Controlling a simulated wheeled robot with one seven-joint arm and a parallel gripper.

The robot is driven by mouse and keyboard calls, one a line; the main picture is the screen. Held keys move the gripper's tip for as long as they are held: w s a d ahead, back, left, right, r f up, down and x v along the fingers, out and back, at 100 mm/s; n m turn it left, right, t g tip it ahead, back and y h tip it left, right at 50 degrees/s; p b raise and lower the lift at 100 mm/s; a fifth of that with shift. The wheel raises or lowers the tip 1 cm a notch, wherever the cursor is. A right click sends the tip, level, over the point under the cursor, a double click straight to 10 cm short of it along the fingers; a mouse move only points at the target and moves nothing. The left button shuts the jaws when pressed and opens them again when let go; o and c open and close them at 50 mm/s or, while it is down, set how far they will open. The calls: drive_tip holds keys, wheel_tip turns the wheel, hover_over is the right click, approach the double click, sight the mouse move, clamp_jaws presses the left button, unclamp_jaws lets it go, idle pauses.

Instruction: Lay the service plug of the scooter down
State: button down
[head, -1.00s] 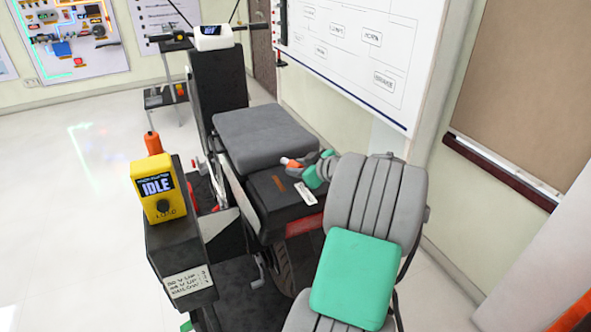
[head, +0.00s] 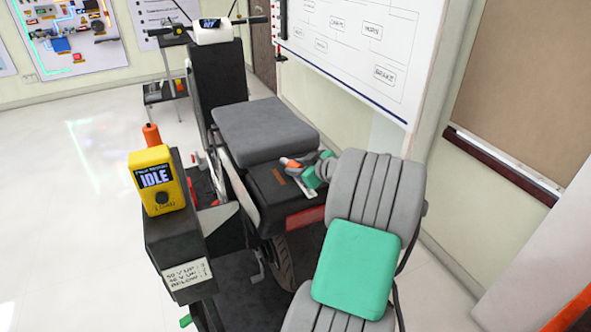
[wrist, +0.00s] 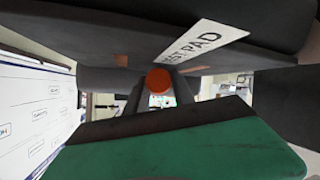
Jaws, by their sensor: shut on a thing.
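The orange-red service plug (head: 289,163) shows over the black rear deck (head: 262,183) of the scooter, behind the grey seat (head: 264,133). My gripper (head: 300,167) is shut on it, coming in from the right. In the wrist view the plug is a round orange-red end (wrist: 158,79) between the dark fingers of my gripper (wrist: 159,91). A white label ending in "EST PAD" (wrist: 205,42) lies on the deck close by. I cannot tell whether the plug touches the deck.
The whiteboard (head: 345,50) is close on the right. Open floor (head: 60,220) lies at left.

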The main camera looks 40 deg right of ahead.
drive_tip(key=c, duration=1.1)
unclamp_jaws()
drive_tip(key=shift+s+f, duration=0.1)
drive_tip(key=shift+f, duration=0.25)
drive_tip(key=shift+a+f, duration=0.1)
drive_tip(key=shift+f, duration=0.15)
drive_tip(key=shift+a, duration=0.1)
drive_tip(key=shift+r+p, duration=0.4)
drive_tip(key=shift+p, duration=0.05)
drive_tip(key=shift+r+p, duration=0.5)
drive_tip(key=shift+p, duration=0.25)
drive_tip(key=b+v, duration=0.3)
drive_tip(key=v, duration=0.9)
drive_tip(key=shift+r, duration=0.2)
